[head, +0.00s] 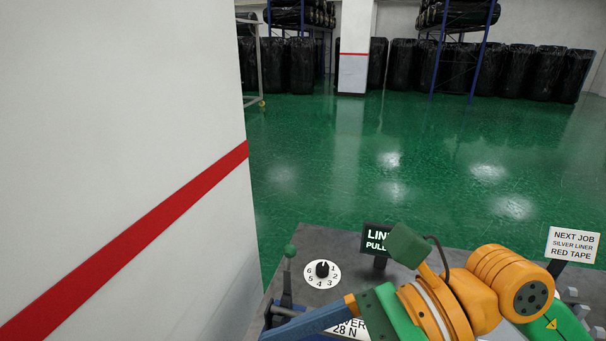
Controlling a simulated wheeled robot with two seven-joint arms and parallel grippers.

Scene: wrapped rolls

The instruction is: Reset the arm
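An orange and green arm, apparently my right one, enters at the lower right of the head view and reaches left over a grey bench (335,240). My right gripper (290,329) appears at its left end, as a blue bar by the bottom edge. Only one side of it shows, so I cannot tell whether it is open or shut or holds anything. A green block (408,245) with a dark cable stands up from the wrist. My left gripper and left arm are not in view.
A green-knobbed lever (289,268) stands near the blue bar. A numbered dial (322,270), a dark sign (376,238) and a "NEXT JOB" sign (573,244) are on the bench. A white wall (120,130) fills the left. Open green floor (400,150) lies beyond.

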